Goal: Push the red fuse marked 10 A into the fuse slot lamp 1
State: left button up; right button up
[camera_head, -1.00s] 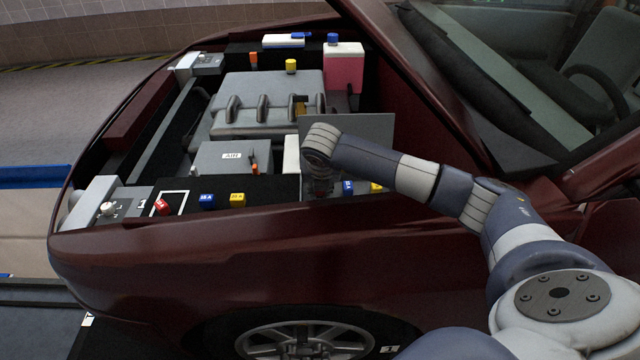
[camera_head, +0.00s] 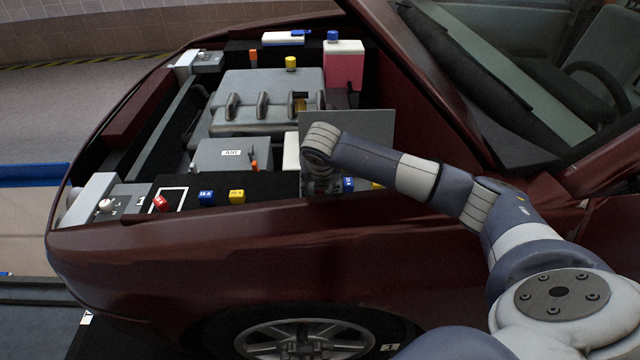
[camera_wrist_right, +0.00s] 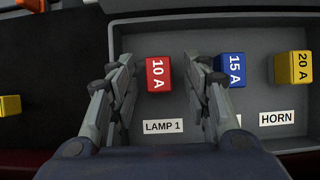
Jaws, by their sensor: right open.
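In the right wrist view, the red fuse marked 10 A (camera_wrist_right: 158,75) stands in the grey fuse box (camera_wrist_right: 255,27), directly above the label LAMP 1 (camera_wrist_right: 163,127). The slot itself is hidden, and I cannot tell how deep the fuse sits. My right gripper (camera_wrist_right: 158,62) is open, with one finger on each side of the red fuse and visible gaps to it. In the head view my right gripper (camera_head: 319,185) is over the fuse box and hides this fuse. My left gripper is not in view.
A blue 15 A fuse (camera_wrist_right: 231,67) stands close to the right finger, with a yellow 20 A fuse (camera_wrist_right: 296,67) farther right above HORN. A raised grey panel (camera_head: 370,127) is behind the gripper. Red, blue and yellow blocks (camera_head: 206,198) lie toward the car's front.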

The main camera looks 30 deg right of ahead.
jog(key=v, duration=0.7)
jog(key=shift+r, duration=0.35)
jog(key=shift+s, duration=0.15)
